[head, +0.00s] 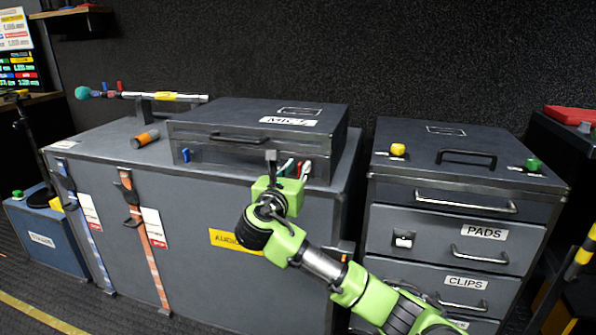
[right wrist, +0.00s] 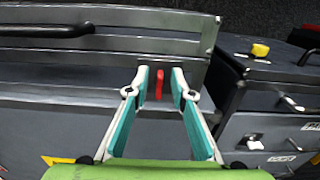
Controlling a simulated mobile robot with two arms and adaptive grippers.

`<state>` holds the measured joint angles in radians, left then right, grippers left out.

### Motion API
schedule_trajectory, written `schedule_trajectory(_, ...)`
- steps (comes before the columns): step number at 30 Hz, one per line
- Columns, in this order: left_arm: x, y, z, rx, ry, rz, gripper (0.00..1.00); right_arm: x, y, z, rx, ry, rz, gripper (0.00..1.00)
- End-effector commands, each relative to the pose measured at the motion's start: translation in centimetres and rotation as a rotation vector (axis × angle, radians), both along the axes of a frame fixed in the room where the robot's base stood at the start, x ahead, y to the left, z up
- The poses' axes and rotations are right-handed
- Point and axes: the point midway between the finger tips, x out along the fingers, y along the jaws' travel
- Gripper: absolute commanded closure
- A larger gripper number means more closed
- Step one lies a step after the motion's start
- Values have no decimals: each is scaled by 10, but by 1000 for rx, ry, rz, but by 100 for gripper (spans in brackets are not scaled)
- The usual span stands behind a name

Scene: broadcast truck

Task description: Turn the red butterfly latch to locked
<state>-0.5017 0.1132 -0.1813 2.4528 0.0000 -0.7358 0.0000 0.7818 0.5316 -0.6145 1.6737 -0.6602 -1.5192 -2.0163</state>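The red butterfly latch (right wrist: 159,84) is a small upright tab on the front of the dark grey mic case (head: 225,148). In the right wrist view it stands between the fingertips of my right gripper (right wrist: 160,82), with a visible gap on each side. The gripper is open, with teal finger pads. In the head view my right gripper (head: 290,168) is at the right part of the case front and mostly hides the latch. My left gripper is not in view.
A blue latch (head: 186,155) is at the left of the case front. The case sits on a large grey trunk (head: 190,215), with an orange-and-dark cylinder (head: 145,138) beside it. A drawer cabinet (head: 455,215) with yellow and green knobs stands right.

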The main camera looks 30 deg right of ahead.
Motion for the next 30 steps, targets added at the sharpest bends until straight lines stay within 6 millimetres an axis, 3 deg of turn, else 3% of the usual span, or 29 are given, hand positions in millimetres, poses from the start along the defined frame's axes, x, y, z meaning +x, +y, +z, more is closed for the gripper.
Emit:
schedule_trajectory(13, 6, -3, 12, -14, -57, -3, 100, 6, -7, 0, 2, -1, 0, 78)
schedule_trajectory(14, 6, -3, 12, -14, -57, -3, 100, 6, -7, 0, 2, -1, 0, 80)
schedule_trajectory(16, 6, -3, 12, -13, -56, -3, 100, 6, -7, 0, 1, 0, 0, 99)
schedule_trajectory(17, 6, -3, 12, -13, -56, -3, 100, 6, -7, 0, 1, 0, 0, 100)
schedule_trajectory(26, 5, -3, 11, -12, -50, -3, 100, 6, -7, 0, 5, -4, 0, 100)
schedule_trajectory(30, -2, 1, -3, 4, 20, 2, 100, 5, -7, 1, 16, -18, 0, 100)
